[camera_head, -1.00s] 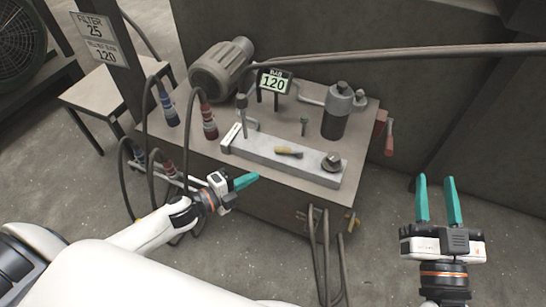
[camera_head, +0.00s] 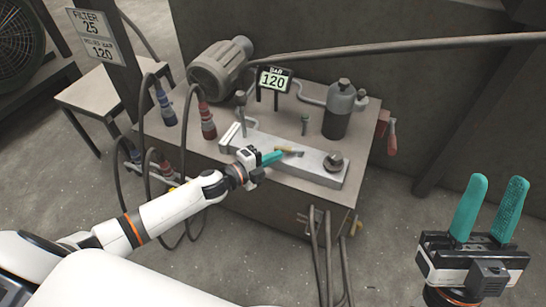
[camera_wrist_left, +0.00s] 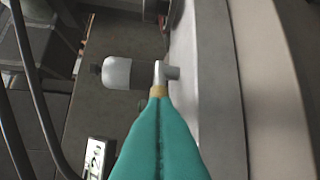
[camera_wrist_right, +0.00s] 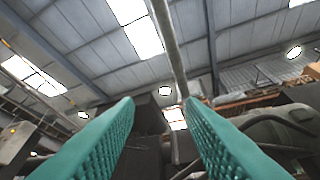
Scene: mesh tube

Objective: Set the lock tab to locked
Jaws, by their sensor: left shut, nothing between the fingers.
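The lock tab (camera_head: 288,149) is a small yellow lever with a darker end on top of the long grey block (camera_head: 240,147). In the left wrist view the tab (camera_wrist_left: 158,91) shows as a yellow piece with a silver end right at my fingertips. My left gripper (camera_head: 281,154) is shut and empty, its teal fingers together over the block, at the tab. Its fingertips hide part of the tab; I cannot tell whether they touch it. My right gripper (camera_head: 498,184) is open and empty, pointing up at the right, away from the bench.
The bench (camera_head: 190,150) carries a motor (camera_head: 220,68), a gauge display reading 120 (camera_head: 273,80), a dark cylinder (camera_head: 339,110) and a round knob (camera_head: 333,161). Red and blue hose couplings (camera_head: 207,122) stand at its left. Hoses hang at its front. A sign (camera_head: 92,35) is at upper left.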

